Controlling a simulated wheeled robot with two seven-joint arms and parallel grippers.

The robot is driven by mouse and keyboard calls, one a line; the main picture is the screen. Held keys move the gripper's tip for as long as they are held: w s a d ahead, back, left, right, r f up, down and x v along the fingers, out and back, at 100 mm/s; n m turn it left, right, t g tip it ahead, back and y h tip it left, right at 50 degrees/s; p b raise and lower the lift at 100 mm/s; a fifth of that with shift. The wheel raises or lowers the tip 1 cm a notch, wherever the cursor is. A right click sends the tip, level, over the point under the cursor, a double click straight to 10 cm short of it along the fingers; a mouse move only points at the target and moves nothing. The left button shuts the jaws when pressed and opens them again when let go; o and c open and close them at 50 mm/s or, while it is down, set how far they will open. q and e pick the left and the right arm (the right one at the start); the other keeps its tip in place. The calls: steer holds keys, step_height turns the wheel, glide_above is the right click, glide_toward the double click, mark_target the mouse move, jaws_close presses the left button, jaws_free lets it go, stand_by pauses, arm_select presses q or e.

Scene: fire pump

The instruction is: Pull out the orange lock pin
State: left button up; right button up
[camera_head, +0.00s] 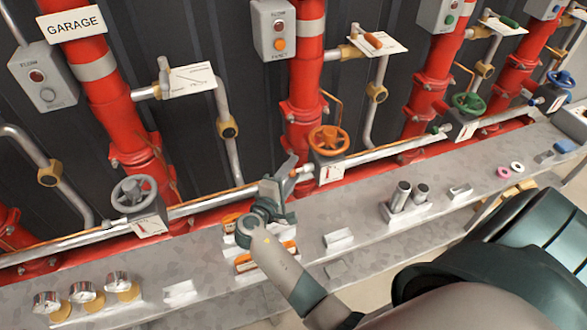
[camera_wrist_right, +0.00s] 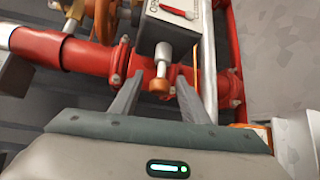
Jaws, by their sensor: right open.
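The orange lock pin (camera_wrist_right: 159,85) shows in the right wrist view as a silver stem ending in an orange tip, sticking out below the grey valve box. In the head view the valve box (camera_head: 333,170) stands under the orange handwheel (camera_head: 328,140); the pin is small there and partly hidden by my gripper. My right gripper (camera_head: 293,174) is open just left of the box. In the wrist view its two fingers (camera_wrist_right: 158,88) stand on either side of the pin's orange end, with gaps visible. I cannot tell the depth between them. My left gripper is not in view.
Red vertical pipes and a horizontal pipe run behind the metal ledge (camera_head: 370,225). A grey handwheel (camera_head: 134,190) is at left, a green one (camera_head: 468,104) at right. Gauges (camera_head: 82,292) and metal cylinders (camera_head: 402,195) stand on the ledge. Orange-marked pieces (camera_head: 262,262) lie under my right wrist.

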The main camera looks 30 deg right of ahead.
steer(key=shift+c, duration=0.7)
jaws_close()
steer(key=a, duration=0.1)
steer(key=a+b, duration=0.1)
steer(key=a, duration=0.1)
steer(key=shift+w+a, duration=0.15)
steer(key=shift+w, duration=0.25)
steer(key=shift+o, duration=0.7)
jaws_free()
steer(key=shift+a, duration=0.1)
